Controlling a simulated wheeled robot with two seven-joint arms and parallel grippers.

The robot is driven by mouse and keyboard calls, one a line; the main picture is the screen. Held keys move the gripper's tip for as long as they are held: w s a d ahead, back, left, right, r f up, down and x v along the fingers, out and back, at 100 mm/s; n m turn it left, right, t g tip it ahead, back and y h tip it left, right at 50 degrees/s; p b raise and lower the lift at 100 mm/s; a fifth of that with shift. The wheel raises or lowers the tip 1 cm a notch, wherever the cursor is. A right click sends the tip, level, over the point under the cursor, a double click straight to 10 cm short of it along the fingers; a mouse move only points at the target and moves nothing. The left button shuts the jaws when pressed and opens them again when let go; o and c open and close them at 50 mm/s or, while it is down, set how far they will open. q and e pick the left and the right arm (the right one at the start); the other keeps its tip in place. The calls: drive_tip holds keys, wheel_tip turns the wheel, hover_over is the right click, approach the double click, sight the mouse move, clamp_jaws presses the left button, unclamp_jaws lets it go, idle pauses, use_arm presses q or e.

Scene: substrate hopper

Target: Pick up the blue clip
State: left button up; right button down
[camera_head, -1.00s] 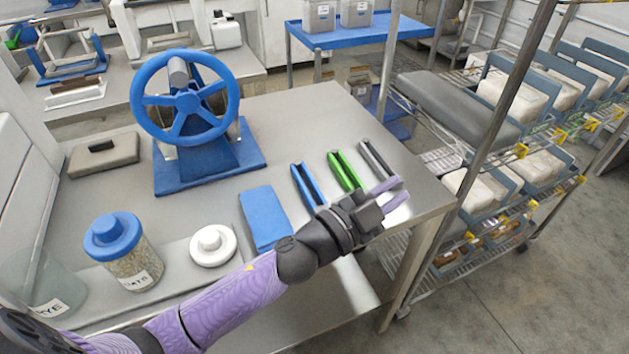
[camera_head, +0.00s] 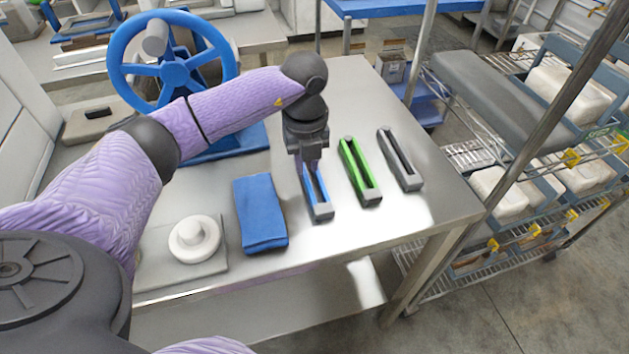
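The blue clip (camera_head: 322,196) lies on the steel table, with a long slot along its top and a grey front end. The far end of the clip is hidden behind the gripper. I cannot tell whether the fingers touch the clip or how wide they stand. My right gripper is not in view.
A green clip (camera_head: 357,171) and a grey clip (camera_head: 401,160) lie to the right. A folded blue cloth (camera_head: 260,213) lies to the left, near a white knobbed lid (camera_head: 195,238). A blue handwheel (camera_head: 173,72) stands behind my arm. A wire rack (camera_head: 480,155) stands beyond the table's right edge.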

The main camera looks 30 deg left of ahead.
sight(306, 178)
use_arm(q)
wheel_tip(306, 178, down, 4)
drive_tip(key=shift+a+b, duration=0.1)
drive_tip(key=shift+b, duration=0.45)
drive_tip(key=shift+r, duration=0.1)
clamp_jaws()
